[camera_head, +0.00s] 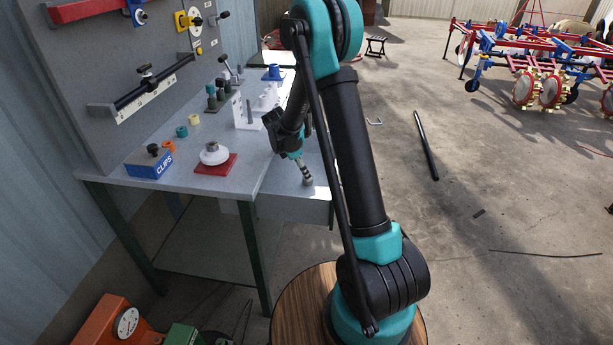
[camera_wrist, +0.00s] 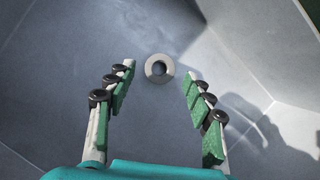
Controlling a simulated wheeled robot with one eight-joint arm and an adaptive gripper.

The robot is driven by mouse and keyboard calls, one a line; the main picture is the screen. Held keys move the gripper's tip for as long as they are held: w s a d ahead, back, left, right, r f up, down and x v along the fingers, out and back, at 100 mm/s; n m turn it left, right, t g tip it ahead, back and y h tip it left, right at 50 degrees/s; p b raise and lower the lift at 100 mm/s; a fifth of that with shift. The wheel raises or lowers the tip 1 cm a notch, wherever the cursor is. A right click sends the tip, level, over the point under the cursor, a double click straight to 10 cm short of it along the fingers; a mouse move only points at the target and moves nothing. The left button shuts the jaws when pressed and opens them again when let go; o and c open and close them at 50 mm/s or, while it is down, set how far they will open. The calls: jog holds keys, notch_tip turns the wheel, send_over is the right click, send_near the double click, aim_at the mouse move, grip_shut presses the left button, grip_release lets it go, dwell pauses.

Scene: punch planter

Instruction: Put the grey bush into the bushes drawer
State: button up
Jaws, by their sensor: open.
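The grey bush (camera_wrist: 159,82) is a short ring with a dark round hole, seen end-on in the wrist view. It appears just beyond and between my fingertips, with a gap on both sides. My gripper (camera_wrist: 159,74) is open, with green-padded fingers spread left and right. Below it is a grey surface with sloping side faces, which looks like the inside of an open drawer (camera_wrist: 85,45). In the head view my gripper (camera_head: 306,179) points down over the drawer (camera_head: 290,209) at the workbench's right side. I cannot tell whether the bush rests on the drawer floor.
The workbench (camera_head: 240,163) holds teal (camera_head: 182,131), orange (camera_head: 168,147) and yellow (camera_head: 194,120) bushes, a blue CLIPS box (camera_head: 150,166) and a white part on a red plate (camera_head: 216,168).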

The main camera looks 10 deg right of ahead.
jog(key=w+v, duration=0.1)
jog(key=v, duration=0.7)
jog(key=s+d+r+m+y, duration=0.1)
jog(key=s+d+m, duration=0.1)
jog(key=s+m, duration=0.3)
jog(key=s+d+r+m+t+y, duration=0.1)
jog(key=s+d+m, duration=0.2)
jog(key=s, duration=0.7)
jog(key=s+d+r+m+t+y, duration=0.1)
jog(key=s+d+m, duration=0.2)
jog(key=s+m, duration=0.3)
jog(key=shift+s+d+r+m+y, duration=0.1)
jog(key=shift+s+r+m+y, duration=0.1)
jog(key=shift+s, duration=0.3)
jog(key=shift+s+r+m+y, duration=0.1)
jog(key=shift+s+r+m, duration=0.1)
jog(key=shift+s, duration=0.3)
jog(key=s+f+m+t, duration=0.1)
jog(key=s+f+m, duration=0.1)
jog(key=s+m, duration=0.3)
jog(key=s, duration=0.2)
jog(key=shift+s+d+f+m+y, duration=0.2)
jog(key=shift+s+m+y, duration=0.1)
jog(key=shift+y, duration=0.1)
